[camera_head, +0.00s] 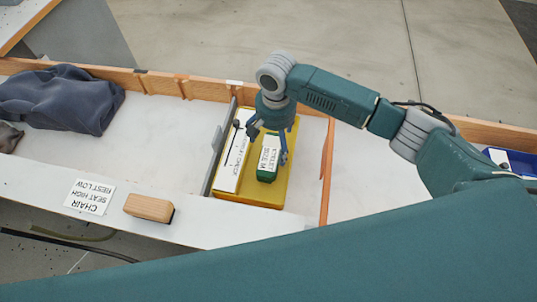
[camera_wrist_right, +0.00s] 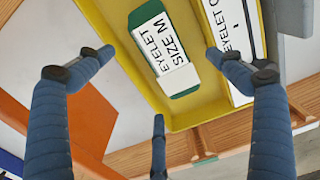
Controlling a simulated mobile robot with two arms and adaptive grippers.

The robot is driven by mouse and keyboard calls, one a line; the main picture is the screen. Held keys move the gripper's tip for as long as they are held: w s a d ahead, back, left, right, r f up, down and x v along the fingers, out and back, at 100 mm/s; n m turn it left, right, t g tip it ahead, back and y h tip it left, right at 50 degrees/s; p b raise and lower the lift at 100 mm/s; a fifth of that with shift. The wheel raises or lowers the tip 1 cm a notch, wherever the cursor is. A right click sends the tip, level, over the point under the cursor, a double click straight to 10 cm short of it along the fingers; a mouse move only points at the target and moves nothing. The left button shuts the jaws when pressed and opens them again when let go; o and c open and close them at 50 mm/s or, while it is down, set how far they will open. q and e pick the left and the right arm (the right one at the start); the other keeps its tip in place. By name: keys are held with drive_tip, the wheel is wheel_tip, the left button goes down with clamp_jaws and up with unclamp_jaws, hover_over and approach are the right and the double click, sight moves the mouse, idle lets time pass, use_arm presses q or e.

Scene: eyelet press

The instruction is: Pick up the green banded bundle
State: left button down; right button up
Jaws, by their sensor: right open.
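The green banded bundle (camera_head: 268,163) is a small green block with a white band marked "EYELET SIZE M". It lies in a yellow tray (camera_head: 291,182), right of a long white labelled box (camera_head: 229,172). My right gripper (camera_head: 268,143) is open above the bundle, with fingers spread to either side in the head view. In the right wrist view the bundle (camera_wrist_right: 163,48) lies between and beyond the open fingertips (camera_wrist_right: 160,55), with nothing held. Whether any finger touches it I cannot tell. My left gripper is not in view.
A grey divider (camera_head: 217,150) stands left of the tray and a wooden strip (camera_head: 326,165) right of it. A wooden block (camera_head: 149,208) and a chair label (camera_head: 89,196) are on the front ledge. Dark cloth (camera_head: 60,98) lies at left; white surface between is clear.

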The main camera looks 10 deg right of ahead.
sight(275, 154)
wheel_tip(275, 154, down, 3)
drive_tip(key=shift+r, duration=0.1)
drive_tip(key=shift+f, duration=0.35)
wheel_tip(275, 154, down, 4)
drive_tip(key=shift+d+f+p, duration=0.1)
drive_tip(key=shift+f+p, duration=0.1)
drive_tip(key=shift+p, duration=0.3)
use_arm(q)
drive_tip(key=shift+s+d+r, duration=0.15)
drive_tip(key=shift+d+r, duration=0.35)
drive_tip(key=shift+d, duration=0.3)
use_arm(e)
drive_tip(key=shift+c, duration=0.5)
drive_tip(key=shift+w+r, duration=0.1)
drive_tip(key=c, duration=1.4)
drive_tip(key=shift+c, duration=0.2)
drive_tip(key=shift+r, duration=0.15)
